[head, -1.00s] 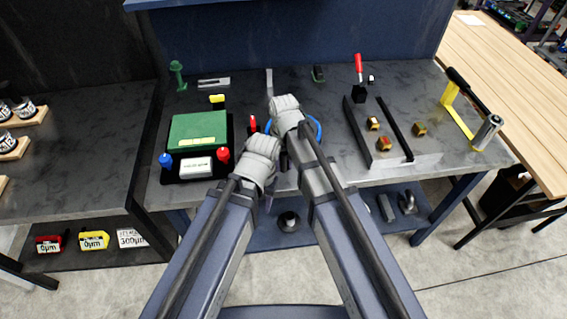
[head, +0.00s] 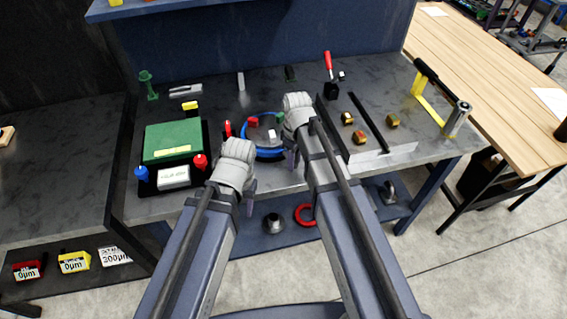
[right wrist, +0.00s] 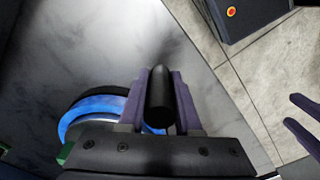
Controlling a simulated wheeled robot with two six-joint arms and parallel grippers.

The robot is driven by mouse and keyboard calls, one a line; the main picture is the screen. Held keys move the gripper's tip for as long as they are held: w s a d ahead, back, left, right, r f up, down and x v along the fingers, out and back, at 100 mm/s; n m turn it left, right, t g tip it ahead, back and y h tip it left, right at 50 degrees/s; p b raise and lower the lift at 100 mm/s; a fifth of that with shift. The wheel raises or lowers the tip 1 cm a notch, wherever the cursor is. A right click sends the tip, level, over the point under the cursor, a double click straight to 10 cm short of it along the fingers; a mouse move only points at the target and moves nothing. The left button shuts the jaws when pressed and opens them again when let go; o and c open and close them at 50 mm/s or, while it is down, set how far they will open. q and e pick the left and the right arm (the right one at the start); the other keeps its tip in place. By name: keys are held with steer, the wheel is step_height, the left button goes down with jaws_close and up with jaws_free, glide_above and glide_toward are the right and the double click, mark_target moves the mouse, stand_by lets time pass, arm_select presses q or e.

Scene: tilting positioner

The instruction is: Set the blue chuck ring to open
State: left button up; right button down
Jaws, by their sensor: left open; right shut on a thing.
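The blue chuck ring (head: 268,154) is on the bench, partly behind my right wrist in the head view. Red and pale blocks show inside it. Its blue band also shows in the right wrist view (right wrist: 72,122), left of the fingers. My right gripper (head: 291,160) is at the ring's right front side, shut on a black rounded handle (right wrist: 159,98) that stands between its fingers. Where the handle joins the ring is hidden. My left gripper (head: 250,191) is open and empty at the bench's front edge, left of the right one, apart from the ring.
A green box (head: 172,140) with red and blue knobs stands left of the ring. Black rails (head: 370,123) and brass blocks (head: 392,121) lie to the right, with a red-handled clamp (head: 328,68) behind. A red ring (head: 305,215) lies on the lower shelf.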

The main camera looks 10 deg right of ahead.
steer(key=shift+w+d+n, duration=0.25)
steer(key=shift+d+n, duration=0.05)
steer(key=shift+d, duration=0.15)
steer(key=shift+w+d, duration=0.55)
steer(key=shift+d, duration=0.3)
steer(key=c, duration=0.6)
jaws_free()
step_height(320, 180, up, 8)
steer(key=p, duration=0.7)
steer(key=shift+p, duration=0.4)
